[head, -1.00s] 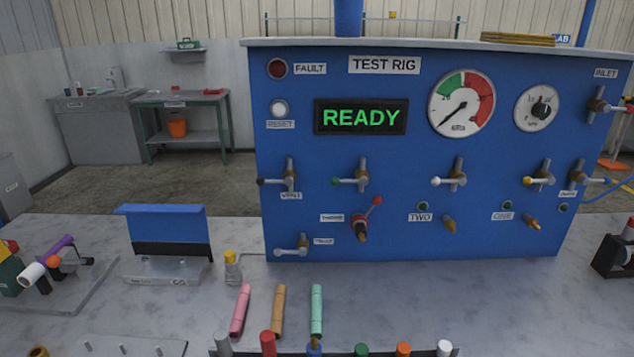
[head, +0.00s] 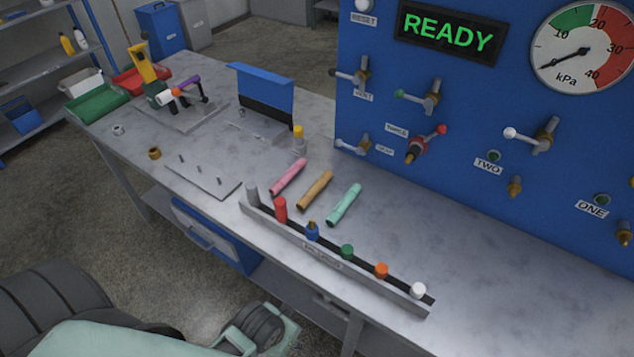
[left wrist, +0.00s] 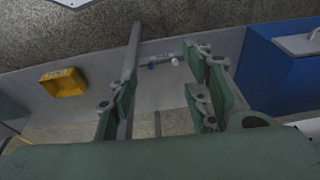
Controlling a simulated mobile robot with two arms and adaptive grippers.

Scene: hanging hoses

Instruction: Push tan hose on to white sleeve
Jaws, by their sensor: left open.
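The tan hose (head: 315,191) is a short tube lying on the bench between a pink hose (head: 288,177) and a mint-green hose (head: 344,205). The white sleeve (head: 418,290) stands upright at the right end of the long rack, nearest the bench's front edge. My left gripper (left wrist: 160,95) shows in the left wrist view, open, with nothing between its fingers. In the head view only mint-green arm parts of mine show at the bottom, and the fingers are not seen. My right gripper is not in view.
The rack (head: 325,260) also holds grey, red, blue, green and orange pieces. A pegged plate (head: 205,180) lies to its left. The blue test rig (head: 450,110) rises behind the hoses. The bench top right of the rack is clear.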

